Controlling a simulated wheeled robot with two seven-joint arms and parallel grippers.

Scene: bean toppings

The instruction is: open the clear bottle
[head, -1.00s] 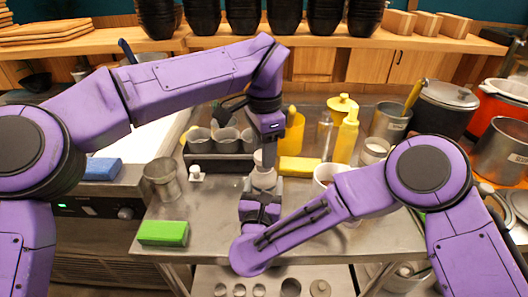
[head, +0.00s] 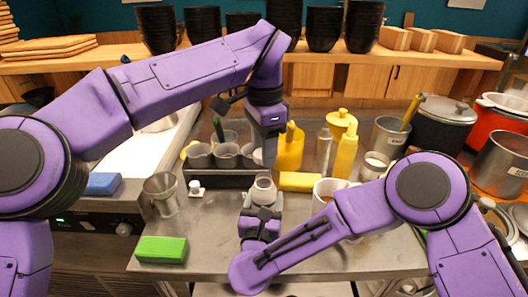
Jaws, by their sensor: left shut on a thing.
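The clear bottle (head: 264,184) stands upright near the middle of the metal counter. Its round mouth faces up and looks uncovered. My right gripper (head: 263,203) reaches it from the front, with its fingers around the body and seemingly closed on it. My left gripper (head: 268,156) points down just above and behind the bottle mouth. It is shut on a small pale piece, which looks like the bottle's lid (head: 258,157); the fingers hide most of it. The lid and the bottle mouth appear apart.
A rack of grey cups (head: 226,156) stands behind left. A yellow block (head: 300,181), a yellow squeeze bottle (head: 346,156) and a white cup (head: 326,190) are to the right.

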